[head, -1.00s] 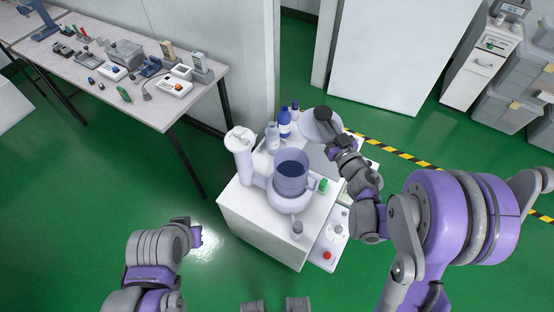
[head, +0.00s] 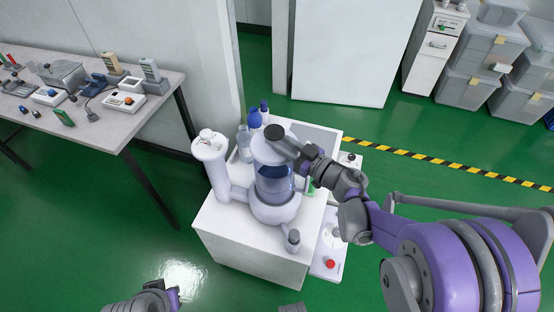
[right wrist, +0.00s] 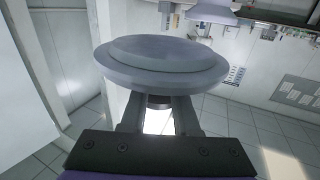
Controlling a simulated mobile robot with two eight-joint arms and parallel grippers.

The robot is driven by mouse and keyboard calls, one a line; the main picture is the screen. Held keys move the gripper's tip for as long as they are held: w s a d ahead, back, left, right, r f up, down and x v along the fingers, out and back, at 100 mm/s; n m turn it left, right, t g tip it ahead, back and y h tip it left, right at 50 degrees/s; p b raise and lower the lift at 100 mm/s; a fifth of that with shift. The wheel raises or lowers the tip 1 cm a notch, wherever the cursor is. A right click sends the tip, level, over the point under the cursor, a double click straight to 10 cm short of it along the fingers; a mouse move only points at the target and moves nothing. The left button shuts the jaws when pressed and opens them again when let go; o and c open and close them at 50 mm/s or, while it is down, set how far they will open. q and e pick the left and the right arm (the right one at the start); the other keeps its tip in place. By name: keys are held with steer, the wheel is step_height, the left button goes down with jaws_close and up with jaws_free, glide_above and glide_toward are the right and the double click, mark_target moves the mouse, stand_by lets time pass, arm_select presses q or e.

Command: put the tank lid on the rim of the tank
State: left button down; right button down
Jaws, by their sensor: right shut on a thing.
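The tank (head: 275,187) is a clear cylinder with dark blue content, standing in a pale round base on a white cabinet. The tank lid (head: 262,152) is a pale grey disc with a dark knob on top. My right gripper (head: 284,143) is shut on the lid by its knob. In the head view the lid overlaps the top of the tank and hides the rim; I cannot tell whether they touch. The right wrist view shows the lid (right wrist: 160,62) across the fingertips. Only a piece of my left arm shows at the bottom edge; its fingers are out of sight.
A white column (head: 211,165) stands left of the tank, with blue-capped bottles (head: 254,118) behind it. A panel with a red button (head: 330,264) is at the cabinet's right. A bench (head: 110,118) with testers is at left.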

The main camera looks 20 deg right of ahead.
steer(key=shift+f+b, duration=0.7)
steer(key=shift+f, duration=2.2)
steer(key=shift+f+b, duration=0.45)
steer(key=shift+f, duration=0.1)
steer(key=c, duration=0.7)
jaws_free()
steer(key=shift+o, duration=0.2)
